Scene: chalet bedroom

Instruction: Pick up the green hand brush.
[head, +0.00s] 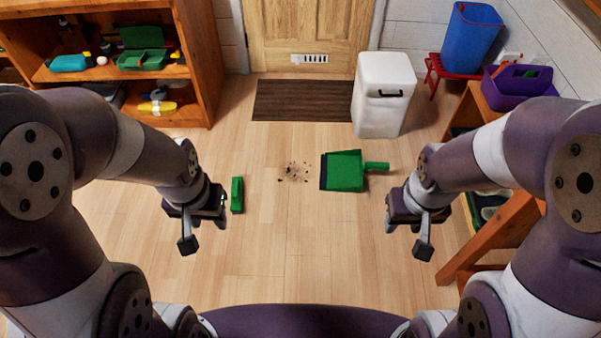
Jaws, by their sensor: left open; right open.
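The green hand brush (237,194) lies on the wooden floor, just right of my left gripper in the head view. My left gripper (203,232) is open and empty, held above the floor, with a gap in the picture between it and the brush. My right gripper (424,237) is open and empty at the right, below the dustpan's handle in the picture. A green dustpan (343,171) lies on the floor right of centre, its handle pointing right. A small pile of dark debris (294,172) lies between brush and dustpan.
A white bin (382,95) and a dark doormat (303,100) are at the back by the wooden door (310,32). Wooden shelves (205,60) stand at the left. A wooden bench (500,228) with a purple container (515,88) is at the right. The middle floor is mostly clear.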

